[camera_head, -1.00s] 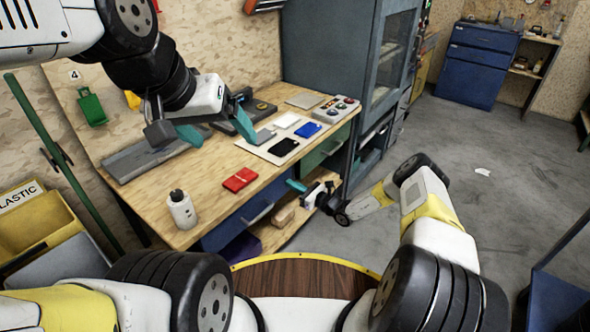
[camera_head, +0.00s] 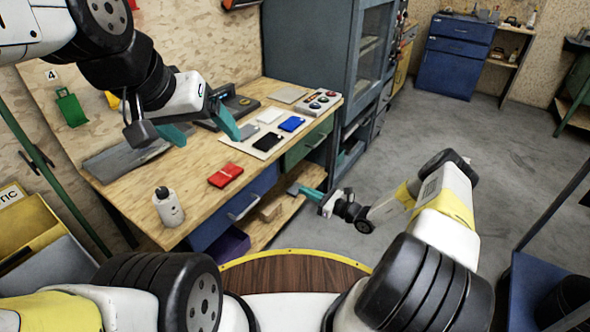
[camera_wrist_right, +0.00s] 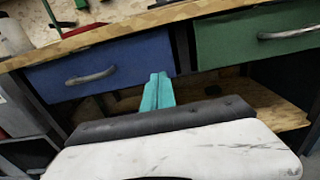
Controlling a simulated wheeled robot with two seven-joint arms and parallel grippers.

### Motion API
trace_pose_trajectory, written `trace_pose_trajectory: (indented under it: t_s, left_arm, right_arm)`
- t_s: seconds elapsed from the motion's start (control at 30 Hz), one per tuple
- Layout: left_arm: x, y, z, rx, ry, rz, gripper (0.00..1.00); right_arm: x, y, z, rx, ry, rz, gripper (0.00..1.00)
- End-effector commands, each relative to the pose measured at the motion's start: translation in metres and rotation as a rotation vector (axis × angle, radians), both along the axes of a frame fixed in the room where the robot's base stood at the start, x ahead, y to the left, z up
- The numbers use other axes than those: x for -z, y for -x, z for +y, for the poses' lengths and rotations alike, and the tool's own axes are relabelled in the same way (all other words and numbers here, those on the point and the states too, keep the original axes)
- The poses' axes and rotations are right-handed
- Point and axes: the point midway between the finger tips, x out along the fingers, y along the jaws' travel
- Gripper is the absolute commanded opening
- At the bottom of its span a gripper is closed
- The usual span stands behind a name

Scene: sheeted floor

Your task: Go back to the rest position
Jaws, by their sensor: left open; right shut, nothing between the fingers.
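My left gripper (camera_head: 199,130) is open, with its teal fingers apart, above the back part of the wooden workbench (camera_head: 135,199). Nothing is between its fingers. My right gripper (camera_head: 308,192) is low in front of the bench, to the right of the blue drawer (camera_head: 237,205). In the right wrist view its teal fingers (camera_wrist_right: 157,92) are together with nothing between them, in front of the bench's drawers.
On the bench are a white bottle (camera_head: 168,207), a red item (camera_head: 225,175), a black item (camera_head: 267,141), a blue item (camera_head: 291,124) and a button box (camera_head: 318,102). A grey cabinet (camera_head: 305,45) stands behind. Open floor (camera_head: 440,120) lies to the right.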

Motion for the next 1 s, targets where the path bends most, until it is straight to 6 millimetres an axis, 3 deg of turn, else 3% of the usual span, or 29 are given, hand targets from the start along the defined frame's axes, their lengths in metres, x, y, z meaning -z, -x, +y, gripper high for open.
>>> trace_pose_trajectory:
  t_s: [0.2, 0.33, 0.57, 0.77, 1.0]
  left_arm:
    - [0.000, 0.000, 0.000, 0.000, 0.000, 0.000, 0.84]
    - [0.000, 0.000, 0.000, 0.000, 0.000, 0.000, 0.84]
    - [0.000, 0.000, 0.000, 0.000, 0.000, 0.000, 0.84]
    - [0.000, 0.000, 0.000, 0.000, 0.000, 0.000, 0.84]
    - [0.000, 0.000, 0.000, 0.000, 0.000, 0.000, 0.84]
  right_arm:
    - [-0.003, 0.004, -0.004, -0.007, 0.004, -0.004, 0.00]
    - [-0.027, 0.002, -0.002, -0.073, 0.059, -0.049, 0.00]
    - [-0.121, 0.018, 0.012, -0.349, 0.298, -0.227, 0.00]
    - [-0.200, 0.050, 0.020, -0.583, 0.539, -0.391, 0.00]
    - [-0.285, 0.102, 0.016, -0.814, 0.837, -0.582, 0.00]
